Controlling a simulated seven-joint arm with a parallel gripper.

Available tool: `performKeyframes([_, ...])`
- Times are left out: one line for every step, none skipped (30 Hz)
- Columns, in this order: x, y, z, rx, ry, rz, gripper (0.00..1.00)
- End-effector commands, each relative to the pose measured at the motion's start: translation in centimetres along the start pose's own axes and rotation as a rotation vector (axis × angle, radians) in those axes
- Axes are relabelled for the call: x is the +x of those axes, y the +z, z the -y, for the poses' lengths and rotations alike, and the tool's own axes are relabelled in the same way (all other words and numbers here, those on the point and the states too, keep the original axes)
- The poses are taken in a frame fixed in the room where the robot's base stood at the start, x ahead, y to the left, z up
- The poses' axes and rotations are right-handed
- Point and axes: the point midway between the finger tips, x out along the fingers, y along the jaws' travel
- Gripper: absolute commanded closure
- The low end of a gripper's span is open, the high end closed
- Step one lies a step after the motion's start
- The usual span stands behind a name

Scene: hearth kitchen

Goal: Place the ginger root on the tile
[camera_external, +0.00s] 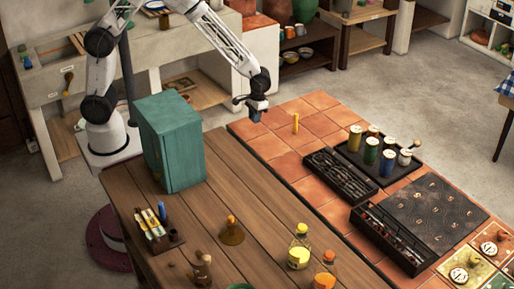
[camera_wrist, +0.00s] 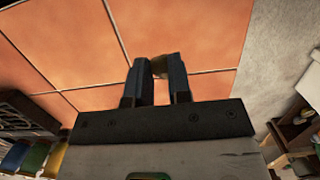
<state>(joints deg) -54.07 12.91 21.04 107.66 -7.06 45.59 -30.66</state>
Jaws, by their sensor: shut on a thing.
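My gripper (camera_external: 256,112) is above the far left corner of the terracotta tile surface (camera_external: 268,146). In the wrist view my gripper (camera_wrist: 158,68) is shut on a small brown piece, the ginger root (camera_wrist: 160,61). Only a bit of the root shows between and beyond the fingertips; the rest is hidden by the fingers. In the external view I cannot make the root out. Bare tile (camera_wrist: 75,40) with dark grout lines lies below the fingers in the wrist view. Whether the root touches the tile I cannot tell.
A black rack (camera_external: 340,176) and a tray of several jars (camera_external: 402,172) stand farther right. A teal cabinet (camera_external: 172,140) stands on the wooden counter (camera_external: 262,205). The tiles nearest my gripper are clear.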

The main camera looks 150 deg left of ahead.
Motion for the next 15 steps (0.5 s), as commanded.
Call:
performKeyframes([0.0, -0.6, -0.4, 0.000, 0.000, 0.000, 1.00])
performKeyframes([0.0, -0.9, -0.7, 0.000, 0.000, 0.000, 1.00])
performKeyframes([0.0, -1.4, -1.1, 0.000, 0.000, -0.001, 1.00])
performKeyframes([0.0, -1.7, -1.3, 0.000, 0.000, -0.001, 1.00])
performKeyframes([0.0, -2.0, -1.6, 0.000, 0.000, -0.001, 1.00])
performKeyframes([0.0, -2.4, -1.9, 0.000, 0.000, -0.001, 1.00])
performKeyframes([0.0, -2.7, -2.1, 0.000, 0.000, -0.001, 1.00])
performKeyframes([0.0, -3.0, -2.4, 0.000, 0.000, -0.001, 1.00])
performKeyframes([0.0, -3.4, -2.7, 0.000, 0.000, 0.000, 1.00])
performKeyframes([-0.1, -3.7, -2.9, 0.000, 0.000, 0.000, 1.00])
performKeyframes([-0.1, -4.0, -3.1, 0.000, 0.000, 0.000, 1.00])
performKeyframes([-0.1, -4.3, -3.4, 0.000, 0.000, 0.000, 1.00])
performKeyframes([-0.1, -4.5, -3.5, 0.000, 0.000, 0.000, 1.00])
performKeyframes([-0.1, -4.7, -3.7, 0.000, 0.000, 0.000, 1.00])
performKeyframes([-0.2, -4.9, -3.9, 0.000, 0.000, -0.001, 1.00])
